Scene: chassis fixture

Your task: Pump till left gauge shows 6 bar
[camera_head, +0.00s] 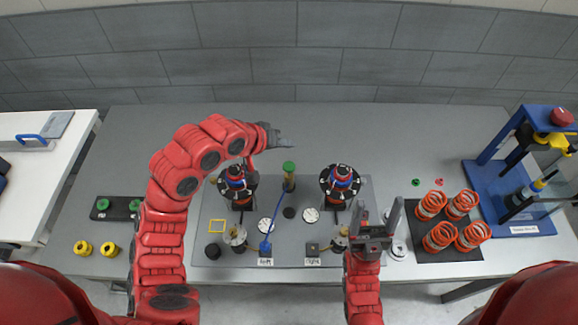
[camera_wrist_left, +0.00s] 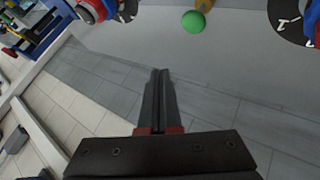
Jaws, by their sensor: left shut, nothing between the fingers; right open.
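The grey fixture plate (camera_head: 230,266) carries two round white gauges: the left gauge (camera_head: 265,225) and the right gauge (camera_head: 310,215). Their needles are too small to read. A green knob (camera_head: 289,167) tops a brass-coloured post between two black strut assemblies; it also shows in the left wrist view (camera_wrist_left: 194,22). A thin blue line runs from near the knob down to a blue piece (camera_head: 265,246) by the left label. My left gripper (camera_head: 287,142) is shut and empty, behind the knob and apart from it. My right gripper (camera_head: 379,214) is open and empty at the plate's right edge.
Yellow parts (camera_head: 83,248) and a black tray with green rings (camera_head: 117,203) are at left. The table behind the fixture is clear.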

